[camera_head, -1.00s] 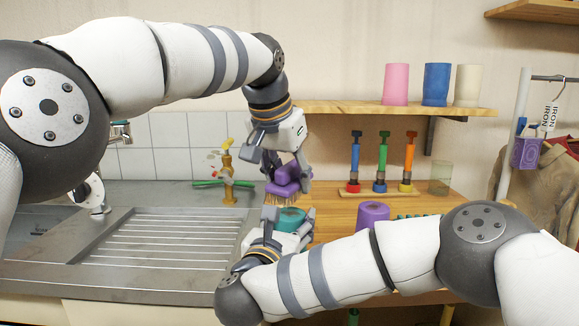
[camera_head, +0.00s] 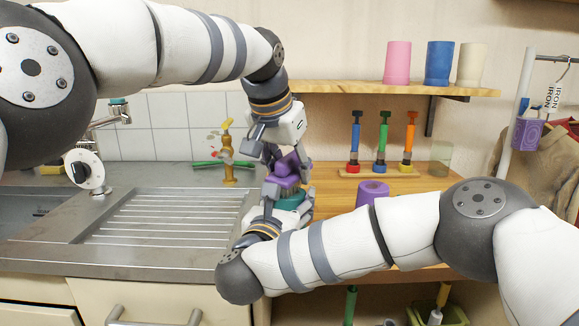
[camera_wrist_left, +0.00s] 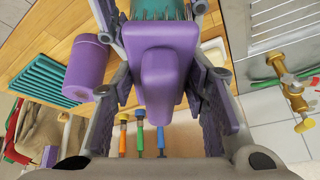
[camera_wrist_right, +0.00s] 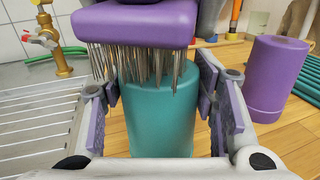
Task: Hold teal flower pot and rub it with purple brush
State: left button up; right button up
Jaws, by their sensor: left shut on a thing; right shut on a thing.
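My left gripper (camera_head: 286,172) points down and is shut on the purple brush (camera_head: 284,185), gripping its raised handle. The block and handle also show in the left wrist view (camera_wrist_left: 160,72). My right gripper (camera_head: 290,208) is shut around the sides of the teal flower pot (camera_head: 292,199), which looks upside down, with its flat base up. In the right wrist view the brush's grey bristles (camera_wrist_right: 130,62) overlap the far upper part of the pot (camera_wrist_right: 162,118). They look in contact, but exact contact is hard to tell. In the head view, fingers partly hide the pot.
A purple pot (camera_head: 372,191) stands on the wooden counter right of my grippers. Several colored-handled tools (camera_head: 383,143) stand in a rack behind. The metal drainboard (camera_head: 165,216) is clear on the left. A wooden shelf (camera_head: 395,89) with cups is above.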

pick_arm(q)
jog(key=shift+f, duration=0.75)
pick_arm(e)
jog(key=shift+f, duration=0.1)
dwell(0.5)
pick_arm(q)
jog(key=shift+s, duration=0.1)
jog(key=shift+s, duration=0.5)
jog(key=shift+w, duration=1.2)
jog(key=shift+s+a+r, duration=0.1)
jog(key=shift+s, duration=1.15)
jog(key=shift+w, duration=0.6)
